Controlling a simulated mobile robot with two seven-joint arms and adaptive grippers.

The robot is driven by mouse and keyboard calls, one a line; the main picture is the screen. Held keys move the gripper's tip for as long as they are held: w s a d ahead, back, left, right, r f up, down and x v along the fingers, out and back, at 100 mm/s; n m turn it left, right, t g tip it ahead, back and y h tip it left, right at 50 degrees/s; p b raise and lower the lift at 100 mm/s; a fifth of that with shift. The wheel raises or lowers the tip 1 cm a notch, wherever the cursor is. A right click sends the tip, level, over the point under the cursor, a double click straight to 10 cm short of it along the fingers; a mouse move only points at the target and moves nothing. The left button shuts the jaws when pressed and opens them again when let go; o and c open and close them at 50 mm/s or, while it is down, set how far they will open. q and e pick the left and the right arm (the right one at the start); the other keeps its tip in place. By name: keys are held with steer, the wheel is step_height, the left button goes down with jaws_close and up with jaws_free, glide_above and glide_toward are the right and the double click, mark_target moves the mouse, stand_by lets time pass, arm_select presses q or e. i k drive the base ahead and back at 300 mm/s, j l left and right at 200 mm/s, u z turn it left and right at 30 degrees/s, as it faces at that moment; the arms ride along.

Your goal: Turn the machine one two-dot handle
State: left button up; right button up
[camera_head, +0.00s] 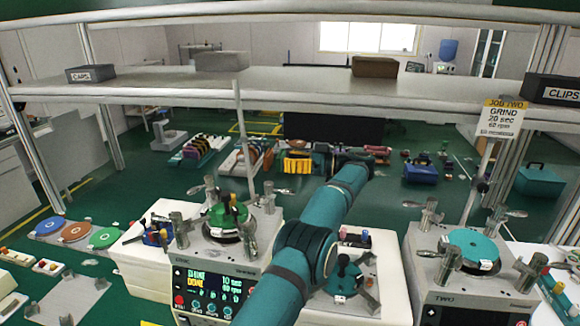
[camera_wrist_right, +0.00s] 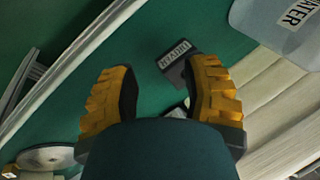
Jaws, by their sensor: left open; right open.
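Machine one (camera_head: 213,266) stands at centre left with a lit display reading GRIND DONE. A green round part sits on its plate. Several metal clamp posts with lever handles stand around the plate, such as the back-left handle (camera_head: 196,189), the back-right handle (camera_head: 283,191) and the front-left post (camera_head: 180,229). Dot marks are too small to tell. My right gripper (camera_wrist_right: 160,95) is open and empty in the right wrist view.
Machine two (camera_head: 470,272), with a teal disc, stands at the right. A shelf (camera_head: 300,88) spans the view above the machines. Coloured discs (camera_head: 75,232) lie at the left.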

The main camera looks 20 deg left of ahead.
mark_target(248, 233)
steer(key=k, duration=1.5)
